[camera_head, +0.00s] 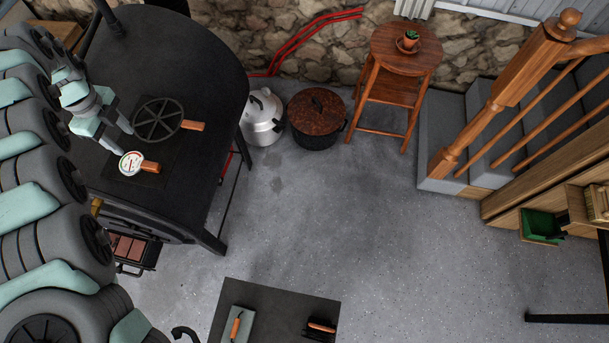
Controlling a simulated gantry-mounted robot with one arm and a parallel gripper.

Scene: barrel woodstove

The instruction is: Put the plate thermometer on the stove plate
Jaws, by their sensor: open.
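The plate thermometer (131,163) has a round white dial with red and green markings and a short wooden handle. It lies on a dark square stove plate (144,183) near the front edge of the black barrel stove's top (202,80). My gripper (117,136) is open and just above and left of the thermometer in the picture. Its fingers appear apart from the dial, with nothing between them. Its exact height over the stove is hard to tell.
A black spoked trivet (158,120) with a wooden handle sits just beyond the thermometer. A metal kettle (263,118) and a lidded dark pot (317,120) stand on the floor right of the stove. A wooden stool (406,48) holds a small potted plant. The middle floor is clear.

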